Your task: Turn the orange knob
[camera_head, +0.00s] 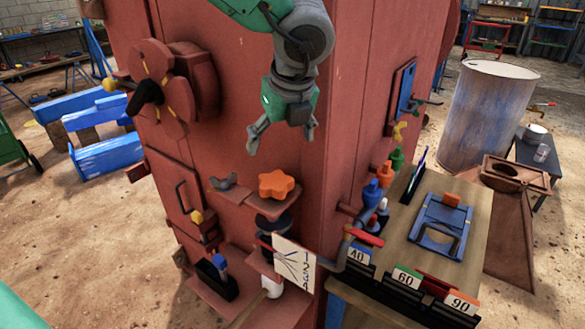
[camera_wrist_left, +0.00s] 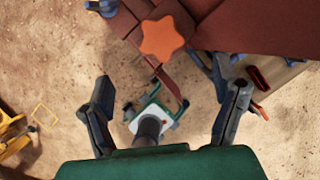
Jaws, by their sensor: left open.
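The orange knob (camera_head: 276,184) is star-shaped with rounded lobes and sits on a small red shelf at the front corner of the red machine. It also shows near the top middle of the left wrist view (camera_wrist_left: 161,37). My left gripper (camera_head: 281,140) points down above the knob in the head view, with its fingers spread and nothing between them. In the left wrist view, the two dark fingers (camera_wrist_left: 171,82) are wide apart, and the knob lies beyond them, not between them. My right gripper is not in view.
The red machine (camera_head: 340,110) rises close behind the gripper. A grey wing nut (camera_head: 222,183) is left of the knob. A numbered plate (camera_head: 294,264) hangs below. A wooden bench (camera_head: 475,222) with a blue fixture and number cards stands at right.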

